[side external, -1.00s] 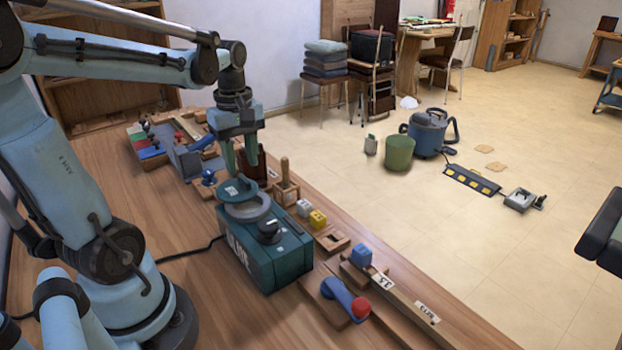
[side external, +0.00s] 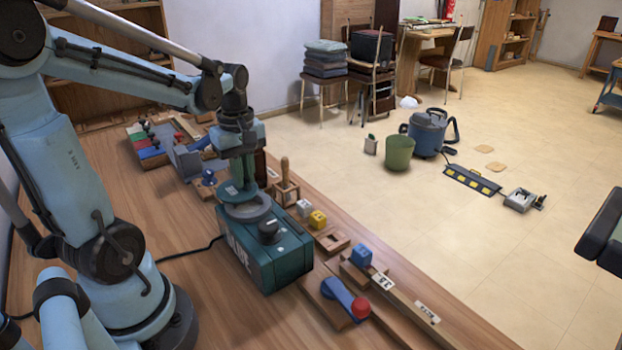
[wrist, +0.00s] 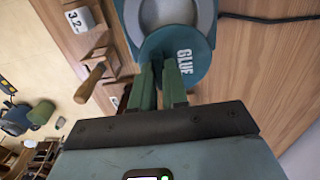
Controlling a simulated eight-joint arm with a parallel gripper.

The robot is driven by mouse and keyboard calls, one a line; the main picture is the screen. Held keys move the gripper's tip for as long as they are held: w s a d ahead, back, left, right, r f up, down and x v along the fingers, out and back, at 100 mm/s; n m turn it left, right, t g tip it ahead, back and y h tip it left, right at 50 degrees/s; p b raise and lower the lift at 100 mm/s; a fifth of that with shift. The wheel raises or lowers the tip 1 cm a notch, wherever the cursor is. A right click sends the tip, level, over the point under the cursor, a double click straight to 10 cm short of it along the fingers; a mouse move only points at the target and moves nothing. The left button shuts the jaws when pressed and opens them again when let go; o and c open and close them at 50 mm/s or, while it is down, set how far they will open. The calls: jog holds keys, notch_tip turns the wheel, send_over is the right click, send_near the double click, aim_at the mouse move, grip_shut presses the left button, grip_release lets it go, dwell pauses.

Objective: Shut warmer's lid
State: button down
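The warmer (side external: 273,258) is a dark teal box with a black knob on top, on the wooden bench. Its grey ring-shaped opening (side external: 251,211) shows, and also appears in the wrist view (wrist: 205,14). The round teal lid (side external: 230,194), marked GLUE in the wrist view (wrist: 190,75), lies off to the far side of the opening, which is uncovered. My gripper (wrist: 160,64) points down with its fingertips at the lid's edge; contact is unclear.
A wooden-handled tool in a block (side external: 285,185) stands close beside the warmer. A black cable (side external: 190,250) runs across the clear wood.

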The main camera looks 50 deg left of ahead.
dwell(0.3)
jog(key=shift+d, duration=2.7)
jog(key=c, duration=1.1)
grip_release()
jog(key=shift+c, duration=0.2)
jog(key=shift+a+r, duration=0.1)
notch_tip(320, 180, up, 12)
